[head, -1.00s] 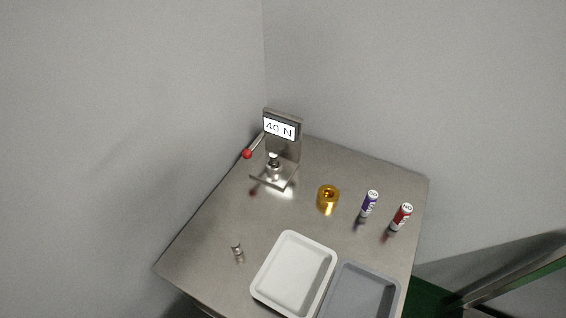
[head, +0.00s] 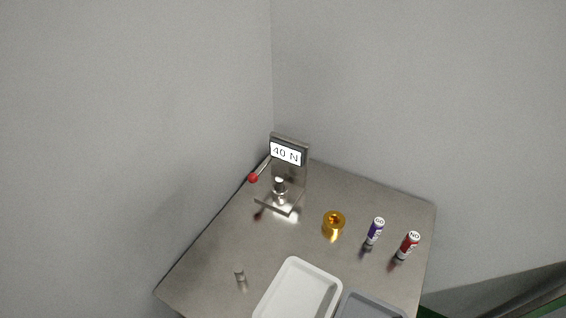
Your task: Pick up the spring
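A small grey metallic cylinder (head: 240,273), which looks like the spring, stands on the left front part of the metal table (head: 215,250). Its coils are too small to make out. A press-like tester (head: 288,178) with a display reading "40 N" and a red-knobbed lever (head: 253,177) stands at the back left of the table. A small metal part sits on its base, and I cannot tell what it is. Neither of my grippers is in view.
A gold ring-shaped piece (head: 334,219) stands mid-table. A blue "GO" marker (head: 375,231) and a red "NO" marker (head: 408,245) stand at the right. A white tray (head: 297,290) and a grey tray (head: 371,306) lie in front, partly cut off. Walls rise behind.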

